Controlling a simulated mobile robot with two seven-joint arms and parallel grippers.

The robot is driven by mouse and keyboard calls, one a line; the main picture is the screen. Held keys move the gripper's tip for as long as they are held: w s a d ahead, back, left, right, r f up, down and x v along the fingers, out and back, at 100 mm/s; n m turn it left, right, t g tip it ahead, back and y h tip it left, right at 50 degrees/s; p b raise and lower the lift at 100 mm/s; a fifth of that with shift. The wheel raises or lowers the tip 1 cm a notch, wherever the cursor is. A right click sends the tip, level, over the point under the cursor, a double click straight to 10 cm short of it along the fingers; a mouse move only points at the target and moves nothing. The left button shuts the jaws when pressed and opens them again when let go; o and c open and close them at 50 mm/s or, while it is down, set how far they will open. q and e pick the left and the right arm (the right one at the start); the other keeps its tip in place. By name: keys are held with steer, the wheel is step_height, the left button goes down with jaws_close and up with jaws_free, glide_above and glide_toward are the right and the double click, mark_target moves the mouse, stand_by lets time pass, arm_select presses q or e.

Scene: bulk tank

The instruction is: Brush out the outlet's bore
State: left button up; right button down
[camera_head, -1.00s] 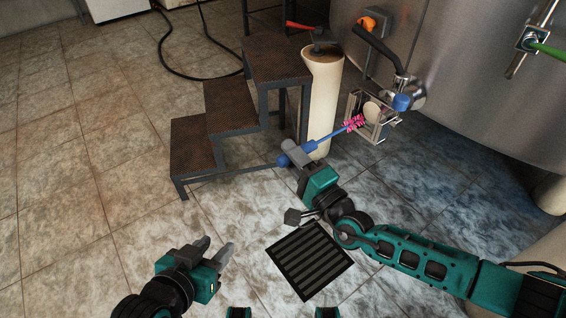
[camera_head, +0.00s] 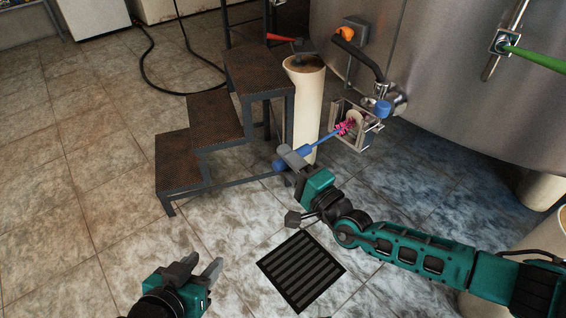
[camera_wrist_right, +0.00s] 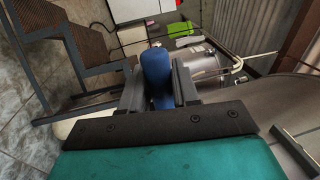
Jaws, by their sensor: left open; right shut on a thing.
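The brush has a blue handle (camera_head: 300,154) and pink bristles (camera_head: 347,126). My right gripper (camera_head: 290,158) is shut on the handle, which also shows between the fingers in the right wrist view (camera_wrist_right: 155,70). The brush points up and right. Its bristles overlap the left side of a small metal frame (camera_head: 370,140) with a pale round part, below the tank's outlet fitting (camera_head: 398,99) and its blue piece (camera_head: 382,107). I cannot tell whether the bristles are inside any bore. My left gripper (camera_head: 200,270) is open and empty above the floor, lower left.
The steel tank (camera_head: 450,70) fills the upper right. A dark floor grate (camera_head: 302,270) lies below the right arm.

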mark_target(305, 151)
steer(key=shift+w+d, duration=0.75)
steer(key=shift+d, duration=0.25)
steer(key=shift+w+d, duration=0.7)
steer(key=shift+d, duration=0.3)
steer(key=shift+s+a+r+p, duration=0.1)
steer(key=shift+s+a+p, duration=0.3)
steer(key=shift+s+a, duration=0.25)
steer(key=shift+s+a+p, duration=0.4)
steer(key=shift+s+a, duration=0.05)
steer(key=shift+a, duration=0.35)
steer(key=shift+s+a+p, duration=0.25)
steer(key=shift+s+a, duration=0.2)
steer(key=shift+a, duration=0.15)
steer(key=shift+s+a+p, duration=0.2)
steer(key=shift+s+a, duration=0.2)
steer(key=shift+a, duration=0.2)
